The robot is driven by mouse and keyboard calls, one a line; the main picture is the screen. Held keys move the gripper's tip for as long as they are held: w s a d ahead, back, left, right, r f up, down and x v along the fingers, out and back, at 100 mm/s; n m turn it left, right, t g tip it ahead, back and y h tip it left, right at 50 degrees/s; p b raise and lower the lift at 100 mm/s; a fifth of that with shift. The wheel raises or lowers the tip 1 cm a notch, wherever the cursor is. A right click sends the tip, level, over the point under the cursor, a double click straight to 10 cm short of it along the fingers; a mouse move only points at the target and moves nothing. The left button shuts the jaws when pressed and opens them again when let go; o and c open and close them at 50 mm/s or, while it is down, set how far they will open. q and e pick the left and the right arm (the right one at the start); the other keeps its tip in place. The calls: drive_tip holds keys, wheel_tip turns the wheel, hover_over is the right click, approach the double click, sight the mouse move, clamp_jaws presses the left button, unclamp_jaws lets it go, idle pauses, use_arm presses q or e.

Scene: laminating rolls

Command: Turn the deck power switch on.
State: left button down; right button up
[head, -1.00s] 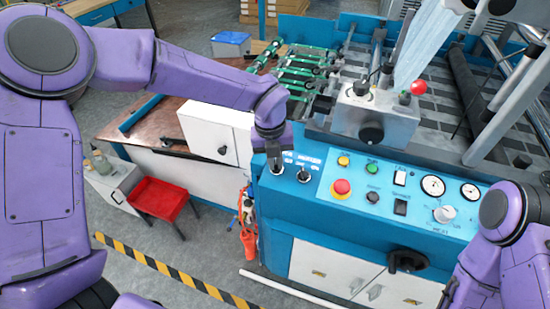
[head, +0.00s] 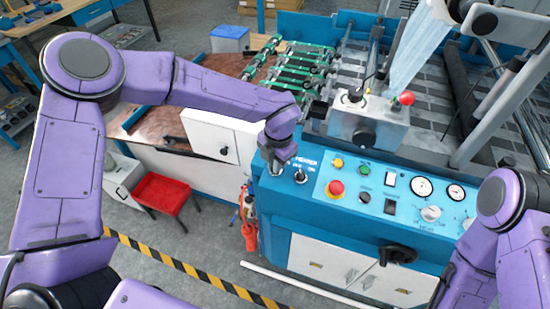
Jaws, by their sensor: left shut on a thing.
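My left gripper (head: 276,168) points down at the left end of the blue machine's control panel. It is shut on the left switch of a pair there, which I take as the deck power switch; the gripper hides it, so its setting cannot be read. A second black selector switch (head: 300,175) stands just right of the gripper, apart from it, under a small white label. My right arm shows at the lower right, but its gripper is out of view.
Right of the switches are a red emergency button (head: 336,188), yellow and green buttons, dials and a grey knob (head: 431,213). A white box (head: 212,137) stands close left of my left gripper.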

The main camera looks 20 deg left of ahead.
use_arm(q)
drive_tip(key=shift+s+f+m, duration=0.2)
drive_tip(key=shift+f+m, duration=0.05)
drive_tip(key=shift+m, duration=0.35)
drive_tip(key=shift+f+p, duration=0.1)
drive_tip(key=shift+p, duration=0.2)
drive_tip(key=c, duration=1.2)
unclamp_jaws()
drive_tip(key=shift+s, duration=0.1)
drive_tip(key=shift+d, duration=0.1)
drive_tip(key=shift+w+a, duration=0.25)
drive_tip(key=shift+w, duration=0.1)
wheel_tip(320, 180, up, 11)
drive_tip(key=d+b, duration=0.1)
drive_tip(key=b, duration=0.1)
drive_tip(key=shift+s+f+b, duration=0.2)
drive_tip(key=shift+s+b, duration=0.1)
drive_tip(key=shift+s, duration=0.05)
